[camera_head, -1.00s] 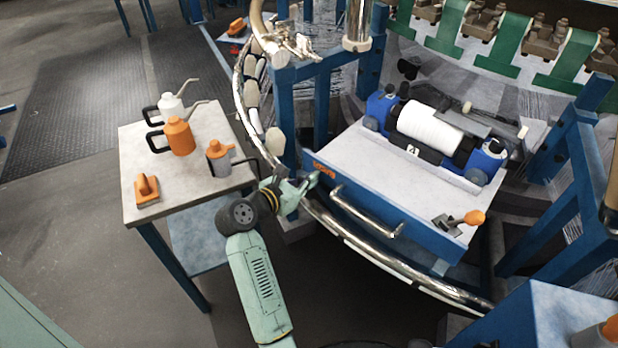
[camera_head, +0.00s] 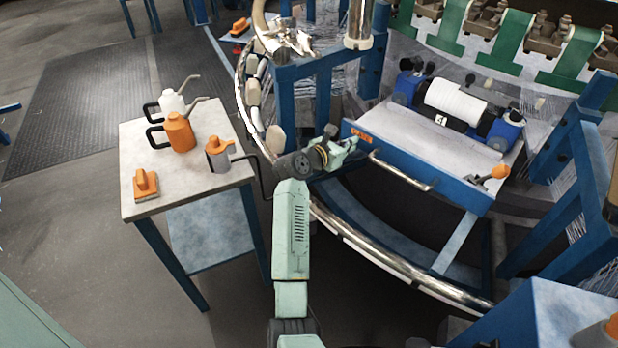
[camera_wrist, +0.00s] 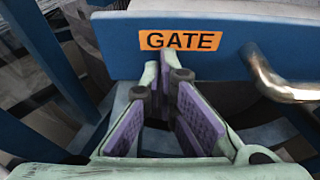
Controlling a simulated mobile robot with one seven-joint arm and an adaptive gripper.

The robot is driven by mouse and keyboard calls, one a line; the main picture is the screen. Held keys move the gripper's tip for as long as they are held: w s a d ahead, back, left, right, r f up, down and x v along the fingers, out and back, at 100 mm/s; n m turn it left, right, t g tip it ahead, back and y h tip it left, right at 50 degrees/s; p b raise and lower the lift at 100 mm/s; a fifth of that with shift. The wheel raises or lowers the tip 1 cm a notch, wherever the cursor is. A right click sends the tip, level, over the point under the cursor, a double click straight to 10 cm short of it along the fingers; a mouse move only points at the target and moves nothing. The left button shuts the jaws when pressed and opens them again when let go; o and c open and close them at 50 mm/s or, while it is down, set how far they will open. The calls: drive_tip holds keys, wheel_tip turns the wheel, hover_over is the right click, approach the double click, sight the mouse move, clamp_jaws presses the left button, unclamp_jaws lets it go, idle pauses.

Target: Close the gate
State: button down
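The gate is a blue drawer-like tray with a front panel (camera_head: 455,187), a chrome handle (camera_head: 400,172) and an orange label. In the wrist view its panel (camera_wrist: 112,45) spans the top, with the label reading GATE (camera_wrist: 180,41) and the handle (camera_wrist: 275,80) at right. My gripper (camera_head: 350,148) is at the panel's left end, below the label. In the wrist view my gripper (camera_wrist: 164,85) shows purple-padded fingers with an empty gap between them. The tips are at the panel's lower edge; whether they touch it I cannot tell.
A white roll (camera_head: 455,103) sits on the gate, and an orange-handled tool (camera_head: 495,174) at its right front. A side table (camera_head: 150,207) with oil cans stands left. A curved chrome rail (camera_head: 385,258) runs below. Blue posts (camera_head: 322,105) flank the gate.

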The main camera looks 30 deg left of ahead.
sight(378, 122)
drive_tip(key=w+d, duration=0.1)
drive_tip(key=w, duration=0.2)
drive_tip(key=w+d+b, duration=0.1)
drive_tip(key=w, duration=0.3)
drive_tip(key=w+d, duration=0.1)
drive_tip(key=w, duration=0.3)
drive_tip(key=shift+w+f, duration=0.1)
drive_tip(key=shift+w, duration=0.05)
drive_tip(key=shift+w+d+b, duration=0.15)
drive_tip(key=shift+w+b, duration=0.2)
drive_tip(key=shift+w, duration=0.05)
drive_tip(key=shift+w+r, duration=0.1)
drive_tip(key=shift+r, duration=0.15)
